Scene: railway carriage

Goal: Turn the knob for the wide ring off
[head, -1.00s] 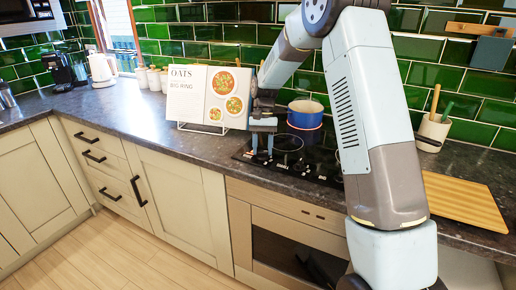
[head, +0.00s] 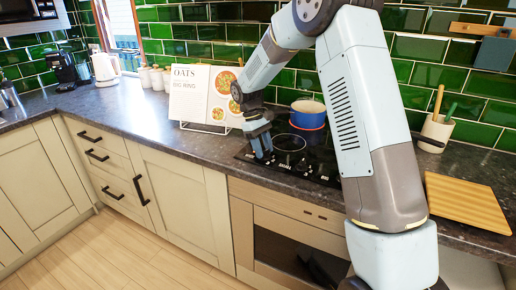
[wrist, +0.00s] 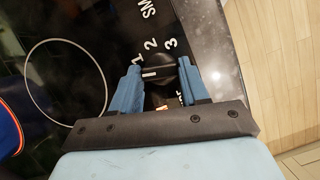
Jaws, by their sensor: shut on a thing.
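The black hob (head: 322,172) is set in the dark counter, with pale ring outlines and small knobs along its front. My gripper (head: 262,152) points down at the hob's front left. In the wrist view its blue fingers (wrist: 162,70) are shut on a dark knob (wrist: 158,72), one finger on each side. White marks 1, 2 and 3 curve around the knob. A label starting "SM" is partly in view farther up. An orange-lit mark shows below the knob, partly hidden. The held knob's own label is not readable. A ring outline (wrist: 66,80) lies to the left.
A blue pot (head: 308,116) with a red rim stands at the back of the hob. A recipe book (head: 190,92) on a wire stand is to the left. A wooden board (head: 466,204) and a utensil holder (head: 436,132) are to the right.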

